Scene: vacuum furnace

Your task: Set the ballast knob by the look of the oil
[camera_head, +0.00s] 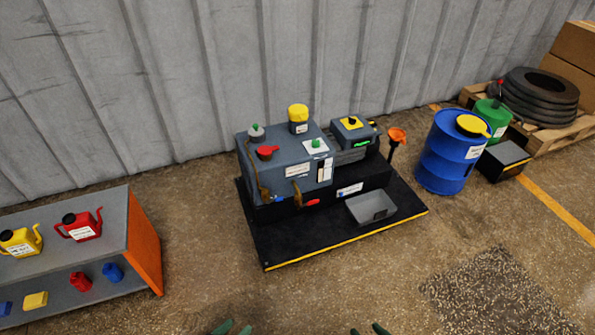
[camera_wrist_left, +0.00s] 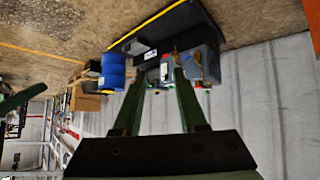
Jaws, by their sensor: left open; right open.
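The dark grey vacuum pump (camera_head: 285,172) stands on a black plinth in the middle of the head view. On top are a red knob or lever (camera_head: 267,153), a small green knob on a white plate (camera_head: 315,143), a grey cap with a green top (camera_head: 256,132) and a yellow cap (camera_head: 298,113). I cannot tell which is the ballast knob. A narrow pale window (camera_head: 324,169) is on the front; its oil look is too small to tell. My left gripper (camera_head: 233,329) and right gripper (camera_head: 368,330) are open at the bottom edge, apart from the pump.
A bench (camera_head: 108,215) at left holds yellow and red oil cans. A grey tray (camera_head: 371,207) lies on the plinth. Floor before the plinth is clear.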

